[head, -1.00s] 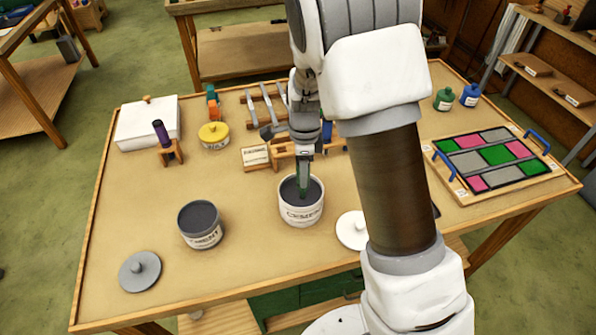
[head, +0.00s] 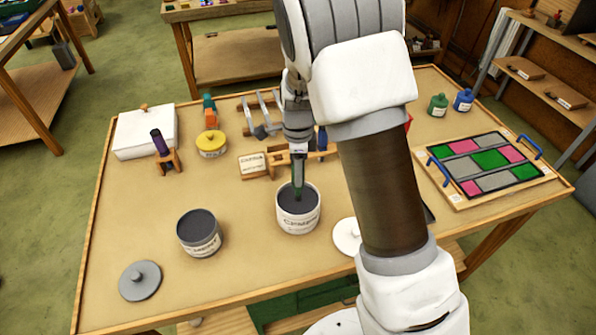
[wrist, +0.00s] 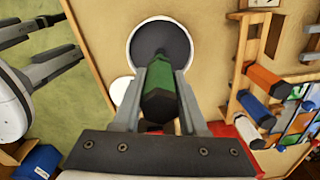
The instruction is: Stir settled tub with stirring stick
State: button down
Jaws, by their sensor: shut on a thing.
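A white tub (head: 298,212) with dark grey contents stands open near the middle of the table; it also shows in the wrist view (wrist: 133,40). My gripper (wrist: 160,95) is shut on a green-handled stirring stick (wrist: 160,105). In the head view my gripper (head: 298,165) is right above this tub, and the stick (head: 298,190) reaches down into the dark contents. The stick's lower end is hidden in the tub. A second tub (head: 201,240), also open and filled with grey, stands to the left, apart from my gripper.
A grey lid (head: 140,281) lies at the front left, and a white lid (head: 346,236) lies right of the middle tub, partly behind my arm. A tool rack (head: 285,155) stands just behind. A panel of coloured pieces (head: 487,163) lies at the right. The table's left front is mostly clear.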

jog(key=shift+r+p, duration=1.85)
jog(key=shift+r, duration=0.9)
